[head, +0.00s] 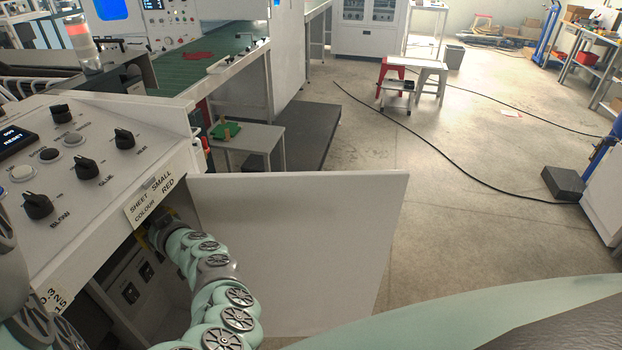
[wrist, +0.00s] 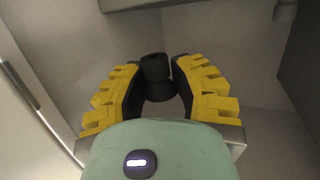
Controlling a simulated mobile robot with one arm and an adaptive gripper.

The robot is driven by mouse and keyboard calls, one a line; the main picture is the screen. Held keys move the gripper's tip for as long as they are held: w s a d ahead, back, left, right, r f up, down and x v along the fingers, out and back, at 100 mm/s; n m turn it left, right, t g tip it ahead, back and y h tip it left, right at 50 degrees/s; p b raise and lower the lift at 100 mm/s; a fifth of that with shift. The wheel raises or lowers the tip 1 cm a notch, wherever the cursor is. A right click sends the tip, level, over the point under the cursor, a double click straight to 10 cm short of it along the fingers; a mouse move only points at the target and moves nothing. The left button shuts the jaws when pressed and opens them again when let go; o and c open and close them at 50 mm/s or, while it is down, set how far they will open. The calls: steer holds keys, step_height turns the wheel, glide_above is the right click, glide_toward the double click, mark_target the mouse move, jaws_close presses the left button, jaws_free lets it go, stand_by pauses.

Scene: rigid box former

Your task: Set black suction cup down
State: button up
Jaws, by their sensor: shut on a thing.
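The black suction cup (wrist: 155,70) shows in the wrist view between the two yellow-and-black fingers of my gripper (wrist: 157,82). The fingers are closed around it. Its narrow top is up in the picture, and a wider round part shows below it. I cannot tell whether it touches a surface beneath. In the head view, my gripper (head: 158,228) is mostly hidden inside the open cabinet under the control panel, with only a bit of yellow showing. The suction cup is hidden in the head view.
The white cabinet door (head: 300,250) stands open to the right of my arm. The control panel (head: 80,150) with black knobs overhangs the opening. In the wrist view, pale cabinet walls (wrist: 230,50) surround my gripper. Open floor (head: 470,200) lies beyond the door.

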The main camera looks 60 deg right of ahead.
steer(key=w, duration=0.9)
steer(key=shift+d, duration=0.15)
steer(key=shift+f+b, duration=0.8)
steer(key=shift+f, duration=0.95)
steer(key=shift+d, duration=0.1)
steer(key=shift+f, duration=0.3)
steer(key=o, duration=0.8)
steer(key=shift+r, duration=0.1)
steer(key=shift+c, duration=0.2)
steer(key=shift+r, duration=0.1)
